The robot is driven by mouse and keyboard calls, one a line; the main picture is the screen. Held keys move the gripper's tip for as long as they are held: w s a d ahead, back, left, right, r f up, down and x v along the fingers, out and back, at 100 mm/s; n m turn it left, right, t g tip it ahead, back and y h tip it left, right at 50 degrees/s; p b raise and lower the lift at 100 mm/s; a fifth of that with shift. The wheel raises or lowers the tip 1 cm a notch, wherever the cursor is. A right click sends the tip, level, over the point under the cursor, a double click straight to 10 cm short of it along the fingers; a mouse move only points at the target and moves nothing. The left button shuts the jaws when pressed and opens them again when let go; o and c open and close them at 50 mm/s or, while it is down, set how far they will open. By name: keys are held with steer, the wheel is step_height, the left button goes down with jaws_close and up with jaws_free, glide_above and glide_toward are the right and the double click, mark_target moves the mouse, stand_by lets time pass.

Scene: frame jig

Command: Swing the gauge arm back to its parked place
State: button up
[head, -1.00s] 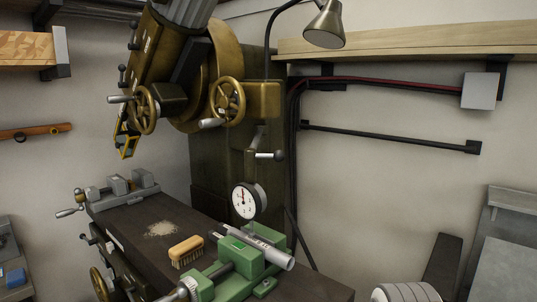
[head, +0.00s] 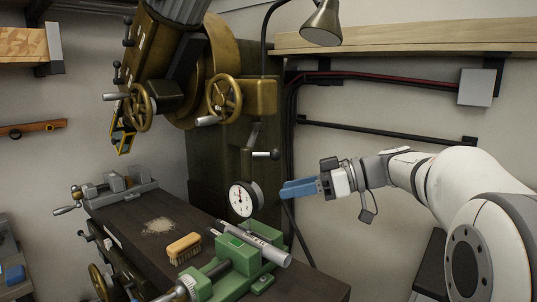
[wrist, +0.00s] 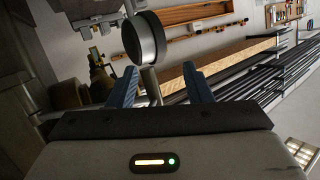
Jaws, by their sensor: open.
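The gauge's round white dial (head: 241,199) hangs in front of the dark machine column, just above the vise.
A green vise (head: 240,252) holds a grey bar (head: 255,243) below the gauge. A brush (head: 184,248) and shavings (head: 159,226) lie on the dark machine table (head: 130,232). Brass handwheels (head: 224,95) and a lamp (head: 321,24) are above. A conduit runs along the wall.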

mark_target(278, 155)
steer(key=w+d+r+n+y, duration=0.1)
steer(key=w+r+n+y, duration=0.25)
steer(key=r+n, duration=0.2)
steer(key=shift+m, duration=0.45)
steer(key=a+p, duration=0.1)
steer(key=a, duration=0.1)
steer(key=a+p, duration=0.1)
steer(key=a, duration=0.2)
steer(key=shift+w+a+r+p, duration=0.3)
steer(key=shift+w+a+p, duration=0.1)
steer(key=shift+a+f, duration=0.15)
steer(key=shift+a, duration=0.5)
steer(key=shift+c, duration=0.5)
jaws_close()
